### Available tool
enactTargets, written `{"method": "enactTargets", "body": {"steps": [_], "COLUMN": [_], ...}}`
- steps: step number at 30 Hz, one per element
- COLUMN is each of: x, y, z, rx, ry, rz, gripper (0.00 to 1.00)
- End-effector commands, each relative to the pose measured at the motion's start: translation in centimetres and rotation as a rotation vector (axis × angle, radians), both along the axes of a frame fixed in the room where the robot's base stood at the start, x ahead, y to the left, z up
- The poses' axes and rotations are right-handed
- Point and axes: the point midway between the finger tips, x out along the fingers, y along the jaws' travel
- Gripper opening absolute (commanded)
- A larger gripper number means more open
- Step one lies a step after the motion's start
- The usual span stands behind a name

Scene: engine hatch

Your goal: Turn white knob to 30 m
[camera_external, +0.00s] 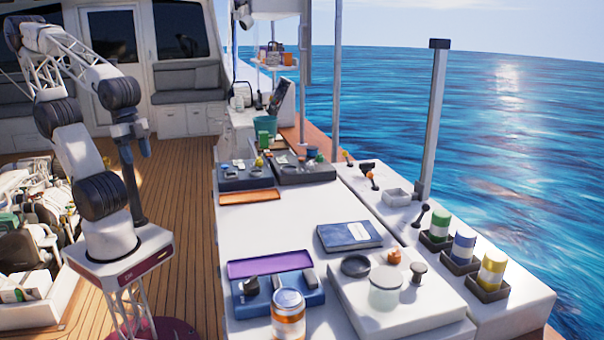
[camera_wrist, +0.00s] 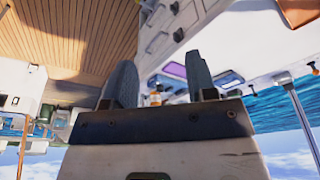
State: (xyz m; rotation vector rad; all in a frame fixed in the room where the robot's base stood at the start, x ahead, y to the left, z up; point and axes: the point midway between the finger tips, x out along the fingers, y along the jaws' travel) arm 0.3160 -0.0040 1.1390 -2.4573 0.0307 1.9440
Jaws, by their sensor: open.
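A pale, whitish round knob (camera_external: 385,291) stands on the white panel (camera_external: 355,312) at the front of the long white table. It looks partly see-through, and no scale or number is readable on it. An orange knob (camera_external: 393,257), a dark knob (camera_external: 418,273) and a black disc (camera_external: 355,265) sit around it on the panel. My gripper (camera_external: 140,140) is far to the left of the panel, raised above the deck and touching nothing there. In the wrist view my gripper (camera_wrist: 160,85) shows two dark fingers spread apart with nothing held between them.
A blue tray (camera_external: 293,303) and a white jar with orange bands (camera_external: 288,315) stand left of the panel. A blue book (camera_external: 349,235) lies behind it. Green, blue and yellow banded canisters (camera_external: 464,248) stand at the right. The table's middle left is clear.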

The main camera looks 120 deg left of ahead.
Motion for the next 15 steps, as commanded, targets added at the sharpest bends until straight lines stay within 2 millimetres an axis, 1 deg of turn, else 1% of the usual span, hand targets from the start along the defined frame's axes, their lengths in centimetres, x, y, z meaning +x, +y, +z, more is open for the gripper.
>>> {"method": "enactTargets", "body": {"steps": [1, 2, 5, 8, 11, 15], "x": [0.1, 0.1, 0.6, 1.4, 2.7, 5.1], "y": [0.0, 0.1, 0.3, 0.8, 1.5, 3.2], "z": [0.0, 0.0, 0.2, 0.5, 0.9, 1.6], "rx": [0.0, -0.001, -0.002, -0.004, -0.009, -0.017], "ry": [0.0, 0.001, 0.003, 0.006, 0.014, 0.026], "rz": [0.002, 0.004, 0.017, 0.044, 0.085, 0.165], "gripper": [0.59, 0.62, 0.62, 0.62, 0.62, 0.62]}}
